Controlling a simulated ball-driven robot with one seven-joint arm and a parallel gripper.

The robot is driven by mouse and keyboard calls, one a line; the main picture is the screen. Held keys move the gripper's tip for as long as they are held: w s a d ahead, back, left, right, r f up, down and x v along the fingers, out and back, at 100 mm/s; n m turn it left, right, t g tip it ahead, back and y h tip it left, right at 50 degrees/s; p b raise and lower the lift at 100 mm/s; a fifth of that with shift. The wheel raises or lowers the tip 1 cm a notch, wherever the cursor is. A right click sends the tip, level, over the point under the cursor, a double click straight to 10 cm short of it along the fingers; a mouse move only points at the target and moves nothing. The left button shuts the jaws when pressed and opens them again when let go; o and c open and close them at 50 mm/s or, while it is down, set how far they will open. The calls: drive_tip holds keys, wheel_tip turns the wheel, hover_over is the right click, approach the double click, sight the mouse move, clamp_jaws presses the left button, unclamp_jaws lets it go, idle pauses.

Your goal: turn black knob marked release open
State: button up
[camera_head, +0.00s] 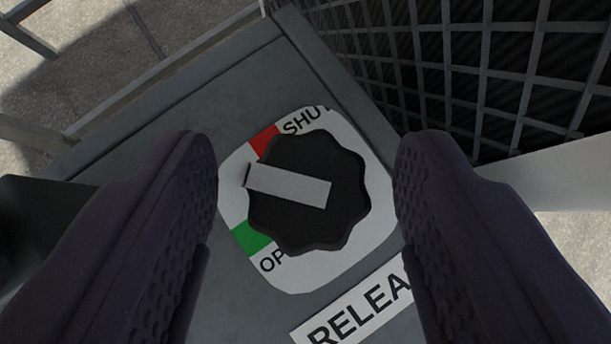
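The black knob (345,225) has a lobed edge and a light grey pointer bar (290,188). It sits on a white plate (350,262) with a red mark (264,141) by "SHU" and a green mark (252,239) by "OP". The pointer's outer end lies between the two marks. A white label (362,310) reading "RELEA" is below the knob, its right end hidden by my gripper. My gripper (305,165) is open, with one dark finger on each side of the knob and visible gaps to it.
The plate is on a grey panel (185,110). A dark condenser grille of metal bars (485,65) rises at the upper right. A grey rail (165,72) runs along the upper left, with concrete floor (100,45) beyond it.

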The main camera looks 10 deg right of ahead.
drive_tip(key=c, duration=0.9)
drive_tip(key=shift+d+n+y+b, duration=0.1)
drive_tip(key=shift+n+y+b, duration=0.2)
drive_tip(key=shift+n, duration=0.1)
drive_tip(key=shift+n+y, duration=0.4)
drive_tip(key=shift+n, duration=0.1)
drive_tip(key=o, duration=1.1)
drive_tip(key=shift+c, duration=0.2)
drive_tip(key=shift+s, duration=0.1)
drive_tip(key=p+v, duration=0.2)
drive_tip(key=v, duration=0.5)
drive_tip(key=shift+s+r+p, duration=0.25)
drive_tip(key=shift+p, duration=0.1)
